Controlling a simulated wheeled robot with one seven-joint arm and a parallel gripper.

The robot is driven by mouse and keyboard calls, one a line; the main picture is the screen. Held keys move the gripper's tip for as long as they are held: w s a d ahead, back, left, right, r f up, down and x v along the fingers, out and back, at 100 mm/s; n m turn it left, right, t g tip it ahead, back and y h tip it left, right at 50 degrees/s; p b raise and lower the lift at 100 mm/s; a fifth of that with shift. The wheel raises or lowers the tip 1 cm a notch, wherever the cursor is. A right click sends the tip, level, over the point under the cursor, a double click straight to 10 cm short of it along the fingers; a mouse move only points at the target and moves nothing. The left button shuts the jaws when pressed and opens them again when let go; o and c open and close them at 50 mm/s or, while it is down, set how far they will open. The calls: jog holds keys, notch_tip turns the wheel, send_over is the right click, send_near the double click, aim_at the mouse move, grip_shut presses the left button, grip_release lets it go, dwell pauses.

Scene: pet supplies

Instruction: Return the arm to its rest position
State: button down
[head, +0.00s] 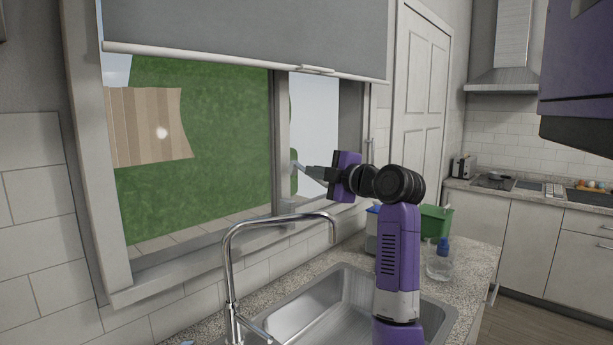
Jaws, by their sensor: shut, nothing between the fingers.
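My arm rises over the right side of the sink in the head view, with its purple and black links bent to the left at the top. My gripper (297,164) is at the left end of the wrist, in front of the window and above the faucet. Its fingers point left and look closed, with nothing seen in them.
A tall chrome faucet (233,275) stands at the sink (300,322) below my gripper. A grey blind (240,35) hangs above.

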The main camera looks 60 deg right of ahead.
jog(key=shift+b+v, duration=0.35)
jog(key=shift+v, duration=1.75)
